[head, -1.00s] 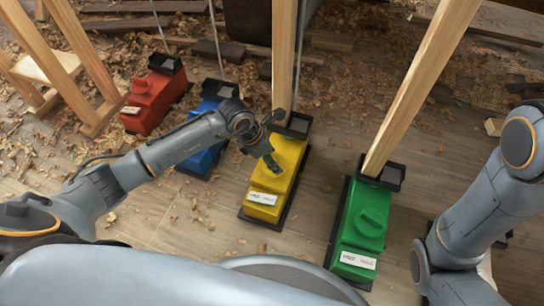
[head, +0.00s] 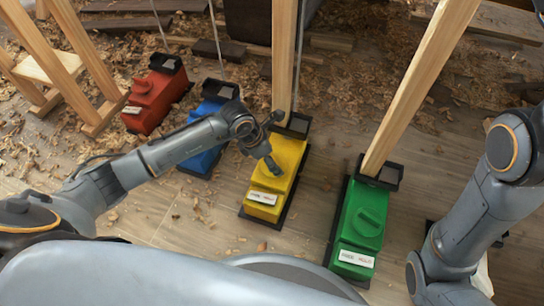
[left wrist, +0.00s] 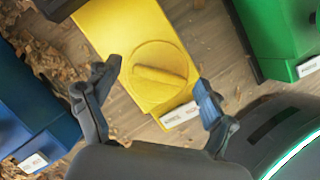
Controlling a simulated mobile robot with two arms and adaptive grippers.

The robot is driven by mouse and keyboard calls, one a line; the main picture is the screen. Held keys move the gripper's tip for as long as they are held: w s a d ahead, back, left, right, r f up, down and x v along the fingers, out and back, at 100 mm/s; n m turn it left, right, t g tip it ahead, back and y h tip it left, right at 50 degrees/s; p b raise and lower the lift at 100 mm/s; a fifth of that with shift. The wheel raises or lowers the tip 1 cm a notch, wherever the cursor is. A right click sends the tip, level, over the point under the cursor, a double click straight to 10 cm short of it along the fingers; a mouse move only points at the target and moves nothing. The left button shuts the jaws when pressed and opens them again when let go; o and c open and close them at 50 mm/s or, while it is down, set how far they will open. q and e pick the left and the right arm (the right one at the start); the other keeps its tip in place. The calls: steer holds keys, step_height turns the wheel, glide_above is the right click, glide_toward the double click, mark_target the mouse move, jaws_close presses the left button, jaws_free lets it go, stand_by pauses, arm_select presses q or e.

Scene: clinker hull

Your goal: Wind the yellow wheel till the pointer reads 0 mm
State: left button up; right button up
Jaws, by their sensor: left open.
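The yellow box (head: 281,172) stands on the floor with a wooden post rising from its far end. Its yellow wheel (left wrist: 157,72), a round disc with a raised bar across it, shows in the left wrist view on the box's top face. In the head view my left gripper hides the wheel. My left gripper (left wrist: 158,98) is open, its two fingertips apart on either side of the wheel's near part, and I see nothing held. In the head view it is over the yellow box (head: 262,147). I cannot make out a pointer or a scale.
A green box (head: 359,215) stands to the right, a blue box (head: 207,135) and a red box (head: 150,100) to the left. Wooden posts (head: 421,80) rise beside them. Shavings (head: 360,75) cover the floor. My right arm is at the right edge.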

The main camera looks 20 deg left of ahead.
arm_select(q)
steer(key=shift+r, duration=0.15)
steer(key=v, duration=1.1)
steer(key=shift+r, duration=0.35)
steer(key=shift+s, duration=0.15)
